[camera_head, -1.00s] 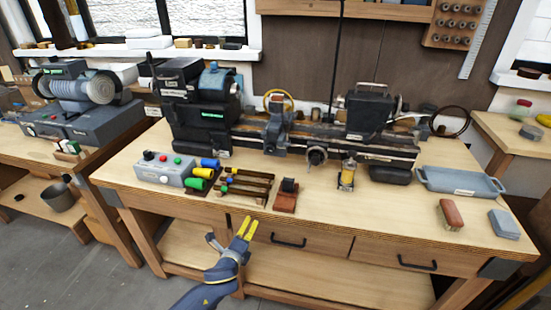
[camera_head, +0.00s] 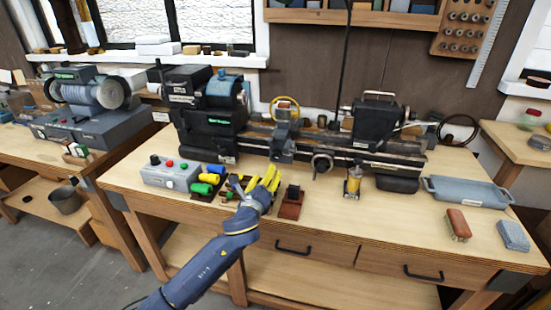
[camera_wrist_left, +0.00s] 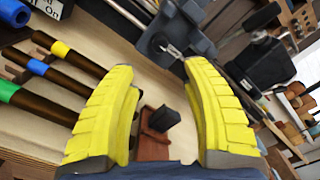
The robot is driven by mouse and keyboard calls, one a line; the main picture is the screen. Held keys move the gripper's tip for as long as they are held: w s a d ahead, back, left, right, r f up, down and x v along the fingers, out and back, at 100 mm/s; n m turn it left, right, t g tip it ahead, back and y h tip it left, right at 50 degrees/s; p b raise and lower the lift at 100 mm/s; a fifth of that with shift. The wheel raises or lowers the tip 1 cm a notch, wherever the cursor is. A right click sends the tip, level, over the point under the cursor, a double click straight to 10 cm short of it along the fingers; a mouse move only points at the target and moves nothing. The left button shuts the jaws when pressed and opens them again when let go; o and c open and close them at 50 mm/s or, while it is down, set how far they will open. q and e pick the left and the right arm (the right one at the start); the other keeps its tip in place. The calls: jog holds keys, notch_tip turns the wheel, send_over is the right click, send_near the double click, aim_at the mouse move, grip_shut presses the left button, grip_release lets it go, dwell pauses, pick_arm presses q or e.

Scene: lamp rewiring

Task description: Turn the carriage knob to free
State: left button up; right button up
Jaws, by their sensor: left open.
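The small lathe (camera_head: 300,138) stands on the workbench, with its grey carriage (camera_head: 283,143) on the bed. A round handwheel (camera_head: 322,162) sits low on the front of the lathe, right of the carriage. I cannot tell which part is the carriage knob or its setting. My left gripper (camera_head: 266,177) is open and empty, with yellow fingers, above the front of the bench and in front of the carriage. In the left wrist view, a grey lathe part with a small metal fitting (camera_wrist_left: 172,50) lies beyond the fingertips. My right gripper is not in view.
A red-brown block with a dark top (camera_head: 291,203) stands just right of my gripper. A rack of banded tools (camera_wrist_left: 55,68) is on the left. A grey control box (camera_head: 170,174), oil cup (camera_head: 353,185) and blue tray (camera_head: 467,191) stand along the bench.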

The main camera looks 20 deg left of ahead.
aim_at(275, 158)
pick_arm(q)
jog(key=w, duration=1.1)
jog(key=shift+w+a, duration=0.2)
jog(key=shift+w, duration=0.2)
grip_shut()
